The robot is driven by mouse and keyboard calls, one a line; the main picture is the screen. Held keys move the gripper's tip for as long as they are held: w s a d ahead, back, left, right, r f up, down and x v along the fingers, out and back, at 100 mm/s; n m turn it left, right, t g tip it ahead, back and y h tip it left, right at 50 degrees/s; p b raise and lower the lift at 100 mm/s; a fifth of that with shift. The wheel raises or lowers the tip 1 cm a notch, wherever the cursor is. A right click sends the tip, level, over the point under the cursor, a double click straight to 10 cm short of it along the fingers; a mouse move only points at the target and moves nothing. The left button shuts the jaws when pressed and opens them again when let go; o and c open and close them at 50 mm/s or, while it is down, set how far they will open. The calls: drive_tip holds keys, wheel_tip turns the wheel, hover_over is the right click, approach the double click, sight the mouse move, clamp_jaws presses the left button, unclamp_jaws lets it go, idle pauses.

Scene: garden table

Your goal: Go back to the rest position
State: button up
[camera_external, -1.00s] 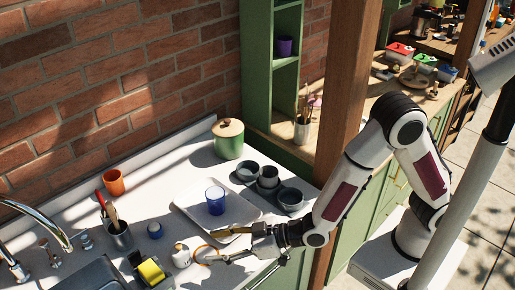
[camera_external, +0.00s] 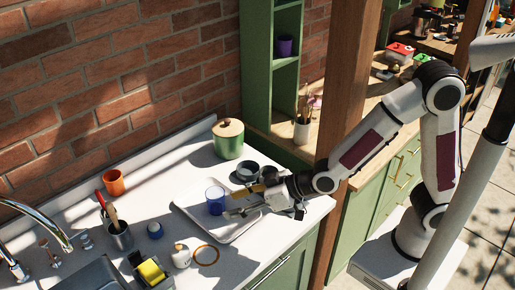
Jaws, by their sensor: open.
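My gripper (camera_external: 238,202) is open over the right part of the pale tray (camera_external: 232,236) on the white counter. Its fingers point left, toward a blue glass (camera_external: 215,200) that stands upright on the tray. The fingers look close to the glass, but I cannot tell from this view whether they touch it. Nothing shows held between them. My gripper and wrist hide part of the tray and most of the grey bowls behind; one dark bowl (camera_external: 246,171) still shows.
A wooden ring (camera_external: 206,255) lies by a white bottle (camera_external: 181,256) at the counter's front. A sink, a utensil cup (camera_external: 119,236) and an orange cup (camera_external: 114,183) are at left. A green canister (camera_external: 228,139) stands behind. A wooden post (camera_external: 346,110) rises beside my arm.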

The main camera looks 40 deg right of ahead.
drive_tip(key=s+d+r+m+g+h, duration=0.1)
drive_tip(key=s+d+r, duration=0.15)
drive_tip(key=d, duration=0.75)
drive_tip(key=s+d+r+m+g+h, duration=0.15)
drive_tip(key=d+r, duration=0.25)
drive_tip(key=d, duration=0.5)
drive_tip(key=s+d+m+g+h, duration=0.1)
drive_tip(key=s+d+m+h, duration=0.3)
drive_tip(key=s+d, duration=1.1)
drive_tip(key=d, duration=0.4)
drive_tip(key=shift+d+h, duration=0.2)
drive_tip(key=shift+h, duration=0.15)
